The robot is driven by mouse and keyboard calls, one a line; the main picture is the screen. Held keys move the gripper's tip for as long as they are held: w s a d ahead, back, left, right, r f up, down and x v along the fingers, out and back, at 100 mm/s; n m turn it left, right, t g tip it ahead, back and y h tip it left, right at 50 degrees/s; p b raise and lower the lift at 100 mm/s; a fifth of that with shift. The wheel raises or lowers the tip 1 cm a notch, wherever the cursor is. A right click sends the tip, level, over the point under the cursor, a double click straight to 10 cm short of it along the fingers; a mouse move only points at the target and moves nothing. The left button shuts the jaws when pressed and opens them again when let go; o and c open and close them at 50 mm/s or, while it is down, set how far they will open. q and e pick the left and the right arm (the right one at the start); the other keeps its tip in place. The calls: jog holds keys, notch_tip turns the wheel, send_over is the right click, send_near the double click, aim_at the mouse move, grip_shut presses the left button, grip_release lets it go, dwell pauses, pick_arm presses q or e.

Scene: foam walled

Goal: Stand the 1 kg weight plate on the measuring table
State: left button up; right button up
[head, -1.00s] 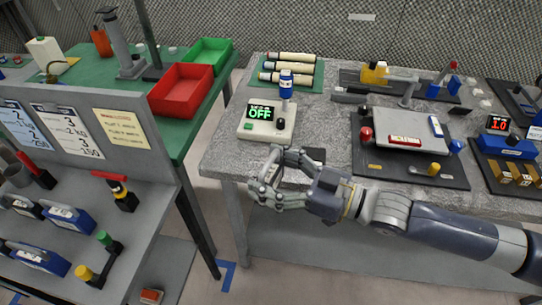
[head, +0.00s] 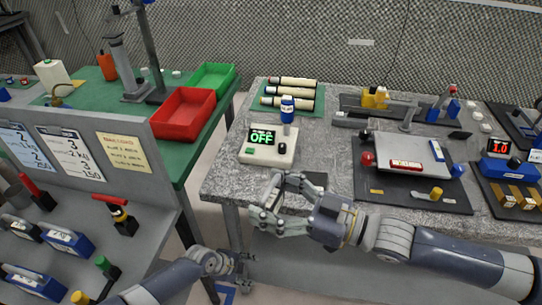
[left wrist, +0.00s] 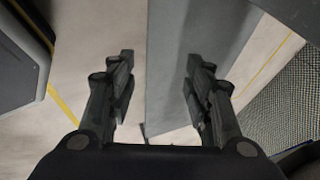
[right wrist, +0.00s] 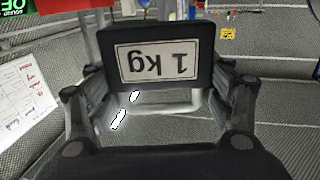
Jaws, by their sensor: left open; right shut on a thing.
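The 1 kg weight plate (right wrist: 155,82) is a dark block with a white "1 kg" label, upside down in the right wrist view. My right gripper (head: 266,198) is shut on it, a finger at each side. In the head view this gripper is at the front edge of the grey speckled table (head: 226,177), which looks like the measuring table. The plate is hard to make out there. Whether it touches the table cannot be told. My left gripper (head: 238,266) is open and empty, low in front of the table; its fingers are apart in the left wrist view (left wrist: 158,65).
A beige device reading OFF (head: 268,145) stands near the table's front left. A platform on a dark base (head: 400,150) is to its right. The red tray (head: 183,113) and green tray (head: 215,77) are on the green table. A grey rack (head: 150,170) stands left.

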jog(key=shift+r, duration=0.2)
pick_arm(q)
jog(key=s+a+r+m+g+y, duration=0.1)
jog(key=s+a+r+m+g, duration=0.15)
jog(key=r+m, duration=0.4)
jog(key=s+a+r+m+g, duration=0.2)
jog(key=s+a+r+m, duration=0.25)
jog(key=m, duration=0.25)
jog(key=w+r+m+t+y, duration=0.1)
jog(key=w+r+t, duration=0.1)
jog(key=w+r, duration=0.45)
jog(key=w+r+m+t+y, duration=0.15)
jog(key=w+r, duration=0.25)
jog(key=r, duration=0.6)
pick_arm(e)
jog(key=shift+s+a, duration=0.1)
pick_arm(q)
notch_tip(320, 180, up, 25)
jog(key=m+g+y, duration=0.2)
jog(key=m, duration=0.2)
send_over(271, 198)
jog(key=shift+w+a+r, duration=0.1)
jog(key=shift+r, duration=0.1)
jog(key=shift+f, duration=0.2)
notch_tip(271, 198, down, 12)
jog(key=shift+r, duration=0.25)
